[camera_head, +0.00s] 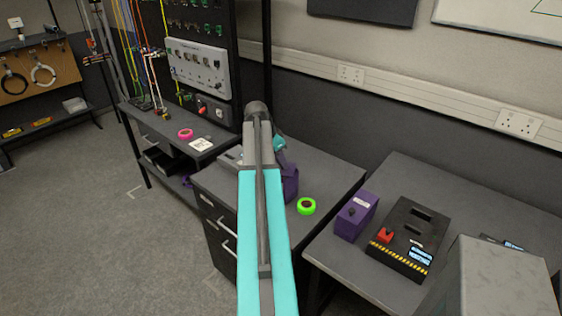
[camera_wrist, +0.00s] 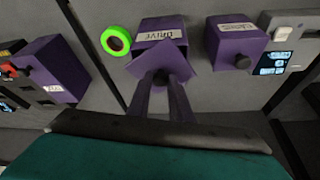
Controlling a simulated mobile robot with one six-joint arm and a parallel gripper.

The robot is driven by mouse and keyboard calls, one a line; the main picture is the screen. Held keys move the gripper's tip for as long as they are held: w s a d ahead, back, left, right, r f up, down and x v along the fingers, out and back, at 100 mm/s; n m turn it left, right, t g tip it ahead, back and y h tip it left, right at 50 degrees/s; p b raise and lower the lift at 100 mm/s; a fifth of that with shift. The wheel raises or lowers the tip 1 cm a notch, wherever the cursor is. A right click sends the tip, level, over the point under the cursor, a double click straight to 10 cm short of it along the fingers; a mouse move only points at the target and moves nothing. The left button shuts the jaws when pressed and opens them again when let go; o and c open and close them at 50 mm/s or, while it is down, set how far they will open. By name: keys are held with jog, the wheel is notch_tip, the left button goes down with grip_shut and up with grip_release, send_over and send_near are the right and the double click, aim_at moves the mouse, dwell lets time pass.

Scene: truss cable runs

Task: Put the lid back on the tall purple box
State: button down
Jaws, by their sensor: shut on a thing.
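In the wrist view my gripper (camera_wrist: 161,82) is shut on the dark knob of a purple lid (camera_wrist: 175,66). The lid is turned like a diamond against a purple box (camera_wrist: 160,24) with a white label, and overlaps it. I cannot tell whether lid and box touch. A second purple box (camera_wrist: 233,38) with a label and knob stands to the right.
A green tape roll (camera_head: 306,206) lies on the middle desk, close to the labelled box. A black device with a red switch (camera_head: 408,240) stands on the right desk. A pink roll (camera_head: 186,134) and a cable rack are at the left. The floor at left is clear.

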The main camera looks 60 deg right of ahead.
dwell(0.3)
jog(key=c, duration=1.5)
grip_release()
jog(key=shift+o, duration=0.3)
jog(key=o, duration=0.4)
jog(key=shift+r, duration=0.1)
jog(key=shift+r+p, duration=1.7)
jog(key=shift+r, duration=1.7)
